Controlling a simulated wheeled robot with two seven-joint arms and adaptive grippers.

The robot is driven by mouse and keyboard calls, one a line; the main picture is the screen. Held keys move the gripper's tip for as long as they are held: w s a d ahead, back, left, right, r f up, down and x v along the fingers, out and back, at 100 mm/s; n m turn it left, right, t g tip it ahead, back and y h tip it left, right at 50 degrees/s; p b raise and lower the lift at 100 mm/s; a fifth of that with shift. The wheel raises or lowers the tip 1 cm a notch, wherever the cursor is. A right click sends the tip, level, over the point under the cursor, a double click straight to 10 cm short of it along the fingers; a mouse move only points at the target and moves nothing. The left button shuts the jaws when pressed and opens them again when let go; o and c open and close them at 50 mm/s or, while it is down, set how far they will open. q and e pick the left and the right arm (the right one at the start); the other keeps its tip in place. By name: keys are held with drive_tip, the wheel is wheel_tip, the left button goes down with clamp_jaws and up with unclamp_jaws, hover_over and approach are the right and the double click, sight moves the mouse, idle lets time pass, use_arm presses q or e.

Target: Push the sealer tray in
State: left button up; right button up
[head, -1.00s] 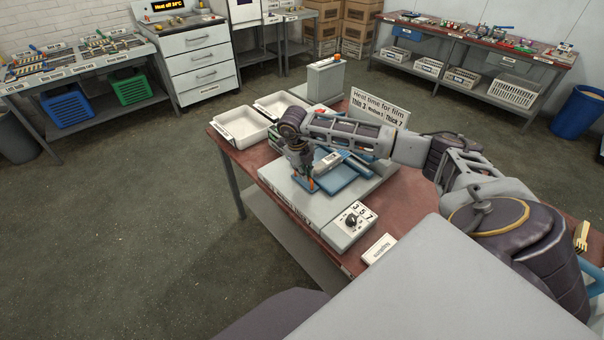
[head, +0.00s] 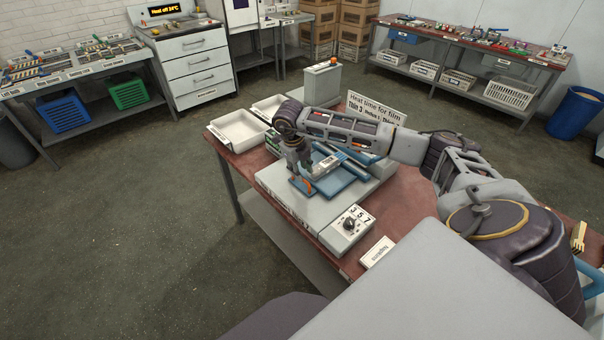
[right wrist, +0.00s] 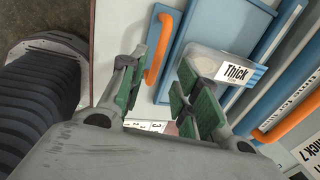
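The sealer (head: 285,190) is a pale grey machine on the red-topped table. Its blue tray (head: 341,190) shows at its middle, partly behind my right arm. In the right wrist view the blue tray (right wrist: 222,22) carries a clear packet labelled "Thick" (right wrist: 205,62) and has an upright orange handle (right wrist: 158,48) at its left side. My right gripper (head: 303,183) is down at the tray's front left. In the right wrist view its green-padded fingers (right wrist: 163,85) are apart, with the handle just beyond and between them, nearer the left finger. Contact cannot be told. My left gripper is out of view.
A control box with a dial (head: 349,224) sits at the sealer's near corner. A heat-time sign (head: 375,112) stands behind, and white bins (head: 238,128) lie at the table's far left. A second orange handle (right wrist: 285,118) shows at right in the wrist view. The floor at left is clear.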

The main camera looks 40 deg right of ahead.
wheel_tip(320, 180, up, 9)
drive_tip(key=a, duration=0.1)
drive_tip(key=shift+a, duration=0.3)
drive_tip(key=shift+f, duration=0.1)
idle(0.4)
